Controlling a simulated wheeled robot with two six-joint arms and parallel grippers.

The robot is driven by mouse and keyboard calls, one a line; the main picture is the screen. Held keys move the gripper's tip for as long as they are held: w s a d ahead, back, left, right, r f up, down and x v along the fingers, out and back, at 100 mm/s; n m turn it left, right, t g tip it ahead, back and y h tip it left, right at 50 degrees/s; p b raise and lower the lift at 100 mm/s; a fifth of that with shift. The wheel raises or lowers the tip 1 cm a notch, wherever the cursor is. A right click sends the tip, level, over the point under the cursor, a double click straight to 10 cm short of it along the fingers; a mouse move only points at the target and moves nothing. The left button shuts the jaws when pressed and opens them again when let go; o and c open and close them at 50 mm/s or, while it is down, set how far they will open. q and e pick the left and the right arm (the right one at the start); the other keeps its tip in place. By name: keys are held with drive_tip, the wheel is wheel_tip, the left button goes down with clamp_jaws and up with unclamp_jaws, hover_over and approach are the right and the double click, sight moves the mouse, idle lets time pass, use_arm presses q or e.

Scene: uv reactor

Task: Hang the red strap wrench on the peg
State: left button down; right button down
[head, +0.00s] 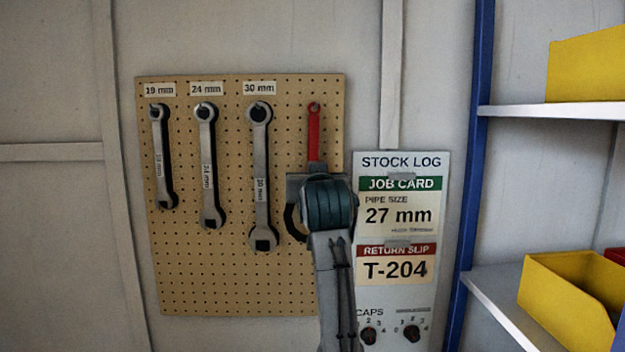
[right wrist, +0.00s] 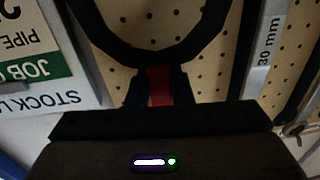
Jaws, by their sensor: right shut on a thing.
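The red strap wrench (head: 313,132) is upright against the pegboard, right of the 30 mm wrench. Its red handle points up, with a dark spot at the top end; I cannot tell whether that is a peg through its hole. Its black strap loop (head: 292,222) hangs lower, partly hidden by my right arm. My right gripper (head: 316,180) is seen from behind, over the lower handle. In the right wrist view my right gripper (right wrist: 160,88) is shut on the red handle (right wrist: 160,80), with the black loop (right wrist: 150,55) beyond. My left gripper is not in view.
The pegboard (head: 220,290) holds the 19 mm (head: 161,160), 24 mm (head: 208,165) and 30 mm (head: 260,175) wrenches. The stock log panel (head: 400,165) stands close to the right of my arm. A blue post (head: 470,180) and shelves with yellow bins (head: 565,300) are farther right.

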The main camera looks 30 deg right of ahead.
drive_tip(key=c, duration=1.2)
unclamp_jaws()
drive_tip(key=v, duration=1.2)
drive_tip(key=shift+s, duration=0.1)
